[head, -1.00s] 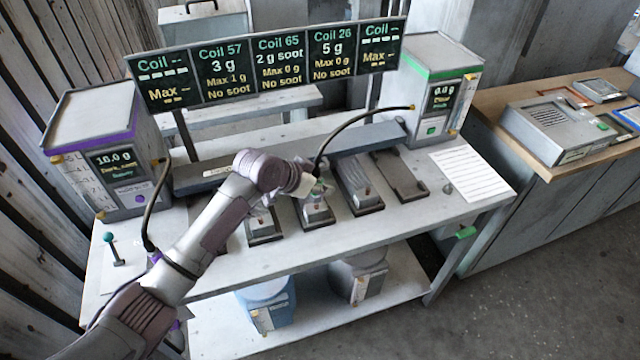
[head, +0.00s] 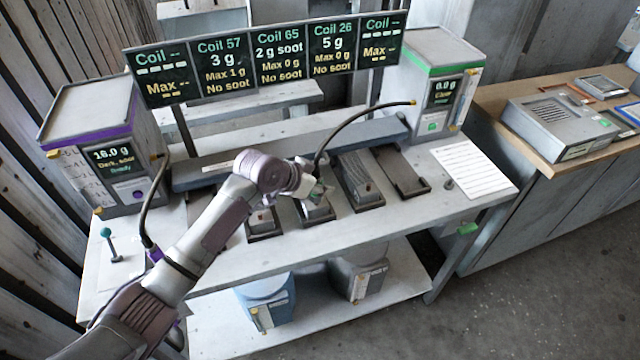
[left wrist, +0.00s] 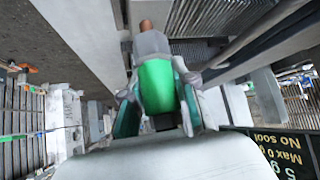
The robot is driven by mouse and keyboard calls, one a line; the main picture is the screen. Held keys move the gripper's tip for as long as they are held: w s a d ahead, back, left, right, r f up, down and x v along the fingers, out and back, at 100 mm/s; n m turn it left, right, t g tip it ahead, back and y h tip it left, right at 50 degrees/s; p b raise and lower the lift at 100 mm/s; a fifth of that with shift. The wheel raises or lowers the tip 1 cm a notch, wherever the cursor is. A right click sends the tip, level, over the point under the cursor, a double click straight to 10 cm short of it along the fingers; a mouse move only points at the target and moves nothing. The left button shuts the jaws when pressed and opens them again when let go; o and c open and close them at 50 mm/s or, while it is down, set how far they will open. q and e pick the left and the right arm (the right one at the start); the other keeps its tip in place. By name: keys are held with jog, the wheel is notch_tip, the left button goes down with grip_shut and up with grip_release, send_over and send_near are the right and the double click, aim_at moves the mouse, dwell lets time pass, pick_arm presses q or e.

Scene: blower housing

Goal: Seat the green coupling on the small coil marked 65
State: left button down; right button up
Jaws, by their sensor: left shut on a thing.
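My left gripper (head: 318,190) is over the middle coil (head: 317,212), which lies in a dark cradle on the bench under the sign panel for Coil 65. In the left wrist view my left gripper (left wrist: 158,100) is shut on the green coupling (left wrist: 157,88), one finger on each side. A grey piece with a copper tip shows straight beyond the coupling; I cannot tell whether the coupling touches the coil. Its seating end is hidden. My right gripper is not in view.
Another coil (head: 262,220) lies left of the middle one, and a long coil (head: 357,180) lies to its right. An empty cradle (head: 402,172) is further right. A purple-banded machine (head: 105,145) and a green-banded machine (head: 437,85) stand at the bench ends. A black hose (head: 345,128) arches behind my gripper.

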pick_arm(q)
jog(key=shift+f+b, duration=0.4)
jog(key=shift+f, duration=0.35)
jog(key=c, duration=0.8)
grip_release()
jog(key=v, duration=1.2)
jog(key=shift+a, duration=0.1)
